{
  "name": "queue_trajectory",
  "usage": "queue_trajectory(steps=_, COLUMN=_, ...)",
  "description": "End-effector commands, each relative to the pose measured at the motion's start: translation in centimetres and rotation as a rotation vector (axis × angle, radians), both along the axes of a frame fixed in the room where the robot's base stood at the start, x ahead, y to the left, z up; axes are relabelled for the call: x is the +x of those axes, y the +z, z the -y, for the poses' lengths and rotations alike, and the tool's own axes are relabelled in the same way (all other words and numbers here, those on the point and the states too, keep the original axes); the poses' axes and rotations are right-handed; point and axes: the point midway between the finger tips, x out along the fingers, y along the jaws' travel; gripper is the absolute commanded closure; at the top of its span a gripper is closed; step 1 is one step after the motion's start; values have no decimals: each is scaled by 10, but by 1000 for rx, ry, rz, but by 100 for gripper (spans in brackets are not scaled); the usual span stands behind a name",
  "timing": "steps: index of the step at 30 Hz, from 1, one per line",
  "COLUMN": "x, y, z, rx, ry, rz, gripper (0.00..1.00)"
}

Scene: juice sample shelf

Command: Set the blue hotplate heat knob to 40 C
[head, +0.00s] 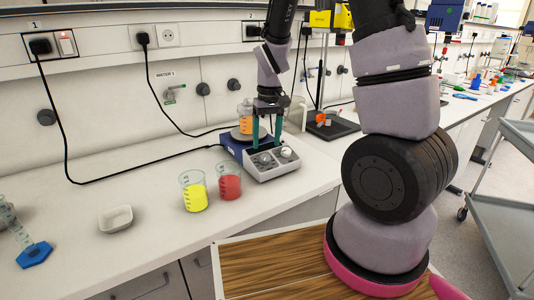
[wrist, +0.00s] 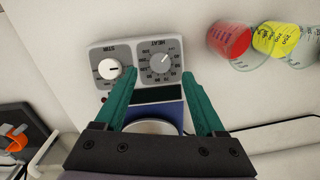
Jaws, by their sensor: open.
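The blue hotplate (head: 232,143) stands on the white bench. Its light grey front panel carries two knobs. The heat knob (wrist: 160,64) is grey with a white pointer mark and sits in a dark dial marked HEAT; it also shows in the head view (head: 264,159). The stir knob (wrist: 109,69) is white and sits beside it. My gripper (wrist: 158,76) is open, with teal fingers pointing at the panel. In the wrist view the heat knob lies between the fingertips, just ahead of them. I cannot tell the exact heat setting.
A beaker of orange liquid (head: 246,124) is on the hotplate. Beakers of yellow (head: 195,194) and red (head: 229,184) liquid stand close to the hotplate's left. A white dish (head: 115,219) is farther left. A dark stand base (head: 333,128) is to the right.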

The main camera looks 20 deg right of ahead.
Motion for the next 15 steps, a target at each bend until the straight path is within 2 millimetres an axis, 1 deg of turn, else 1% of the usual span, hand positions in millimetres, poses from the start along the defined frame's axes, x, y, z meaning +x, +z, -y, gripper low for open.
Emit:
queue_trajectory(steps=1, x=-1, y=-10, z=0, rx=-1, ry=-2, rz=-4, gripper=28)
queue_trajectory(steps=6, x=-1, y=-35, z=-2, rx=1, ry=-2, rz=-2, gripper=28)
queue_trajectory(steps=10, x=-1, y=-46, z=-3, rx=1, ry=-1, rz=0, gripper=28)
queue_trajectory(steps=15, x=0, y=-49, z=-3, rx=2, ry=-2, rz=1, gripper=28)
